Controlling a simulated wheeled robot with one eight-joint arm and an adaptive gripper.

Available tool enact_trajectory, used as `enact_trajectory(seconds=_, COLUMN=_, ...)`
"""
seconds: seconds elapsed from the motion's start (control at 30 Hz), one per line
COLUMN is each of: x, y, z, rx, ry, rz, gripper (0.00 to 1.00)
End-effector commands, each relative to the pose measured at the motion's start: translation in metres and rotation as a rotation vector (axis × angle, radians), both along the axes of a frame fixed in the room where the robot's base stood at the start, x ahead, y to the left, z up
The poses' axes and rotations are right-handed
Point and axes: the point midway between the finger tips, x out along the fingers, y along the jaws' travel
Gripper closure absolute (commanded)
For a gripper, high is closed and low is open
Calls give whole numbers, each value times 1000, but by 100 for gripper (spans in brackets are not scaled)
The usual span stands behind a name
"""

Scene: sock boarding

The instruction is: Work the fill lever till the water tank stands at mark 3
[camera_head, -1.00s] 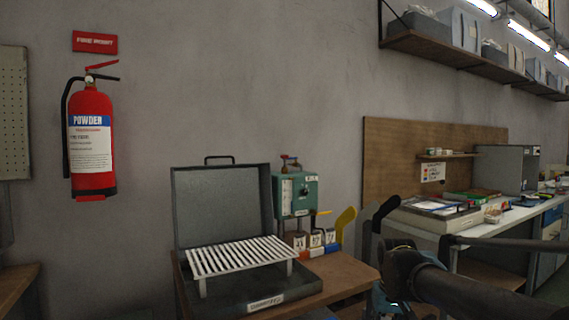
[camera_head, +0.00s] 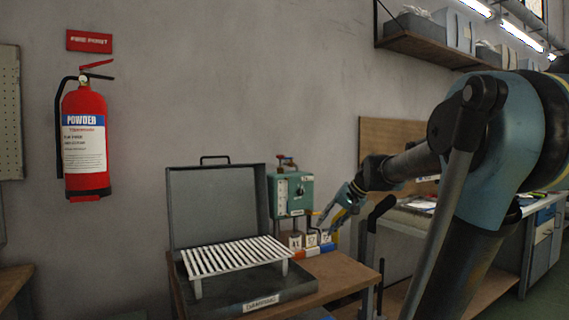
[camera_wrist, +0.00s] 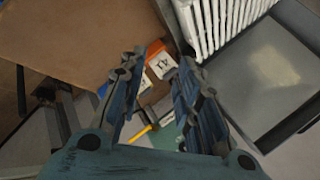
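The green tank unit (camera_head: 293,195) stands on the wooden bench against the wall. In the wrist view a yellow lever (camera_wrist: 142,133) sticks out beside the green casing (camera_wrist: 163,136). My gripper (camera_head: 326,213) is at the right of the tank unit, close to the lever. It also shows in the wrist view (camera_wrist: 160,62), with its two fingers spread apart and nothing clasped. The lever lies between the fingers in that picture, nearer the left one.
Labelled white cards (camera_head: 296,241) stand below the tank unit, close to my fingers. An open grey metal case (camera_head: 240,304) with a white slatted rack (camera_head: 240,256) is to the left. A fire extinguisher (camera_head: 85,140) hangs on the wall.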

Motion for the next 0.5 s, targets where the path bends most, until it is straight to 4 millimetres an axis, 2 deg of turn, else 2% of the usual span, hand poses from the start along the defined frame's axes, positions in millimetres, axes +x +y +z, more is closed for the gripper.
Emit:
enact_trajectory(seconds=0.03, x=22, y=6, z=16, rx=42, ry=-5, rz=-12, gripper=69)
enact_trajectory(seconds=0.1, x=49, y=14, z=37, rx=105, ry=-14, rz=-29, gripper=69)
enact_trajectory(seconds=0.5, x=207, y=48, z=143, rx=467, ry=-39, rz=-136, gripper=69)
